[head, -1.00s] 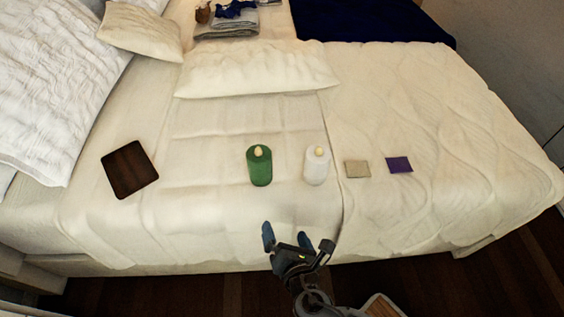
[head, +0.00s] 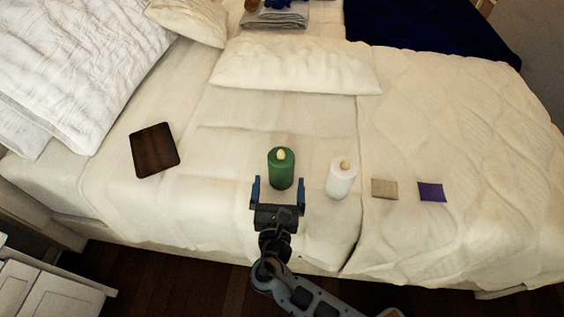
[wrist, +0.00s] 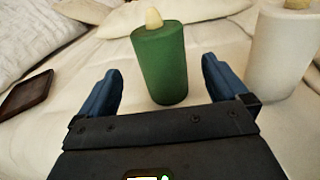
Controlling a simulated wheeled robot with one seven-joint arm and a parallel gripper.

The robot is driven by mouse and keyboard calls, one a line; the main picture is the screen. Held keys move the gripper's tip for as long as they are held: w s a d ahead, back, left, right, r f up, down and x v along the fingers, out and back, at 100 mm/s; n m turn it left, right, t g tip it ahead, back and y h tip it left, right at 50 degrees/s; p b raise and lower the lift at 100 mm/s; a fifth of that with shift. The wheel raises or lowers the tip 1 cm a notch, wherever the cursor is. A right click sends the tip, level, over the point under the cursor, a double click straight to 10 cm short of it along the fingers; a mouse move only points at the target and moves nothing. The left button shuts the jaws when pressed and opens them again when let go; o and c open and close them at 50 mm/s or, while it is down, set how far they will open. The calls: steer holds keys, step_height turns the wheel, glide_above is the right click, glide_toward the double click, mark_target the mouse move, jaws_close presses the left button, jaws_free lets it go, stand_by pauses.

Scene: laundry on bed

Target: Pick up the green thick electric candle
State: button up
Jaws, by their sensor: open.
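The green thick candle (head: 281,170) stands upright on the bed, with a pale flame-shaped tip on top. In the head view my gripper (head: 279,184) is open just in front of it, with its two blue fingers spread to either side of the candle's near side. In the wrist view the green candle (wrist: 162,64) stands ahead of the gap between my open fingers (wrist: 160,80), a little beyond the palm. Nothing is held.
A white candle (head: 342,178) stands close on the right. Beyond it lie a beige square (head: 384,189) and a purple square (head: 431,191). A dark brown tray-like board (head: 154,150) lies to the left. A pillow (head: 295,65) lies behind. The bed between board and green candle is clear.

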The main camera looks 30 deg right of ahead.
mark_target(281, 158)
steer(key=shift+w+d+r, duration=0.15)
steer(key=shift+w, duration=0.3)
steer(key=shift+w+d+r, duration=0.1)
steer(key=shift+w, duration=0.3)
steer(key=x, duration=0.3)
steer(key=p+x, duration=0.1)
steer(key=x, duration=0.2)
steer(key=shift+w+d+r, duration=0.15)
steer(key=shift+d+r, duration=0.05)
steer(key=shift+d, duration=0.25)
steer(key=c, duration=1.1)
steer(key=shift+r, duration=0.15)
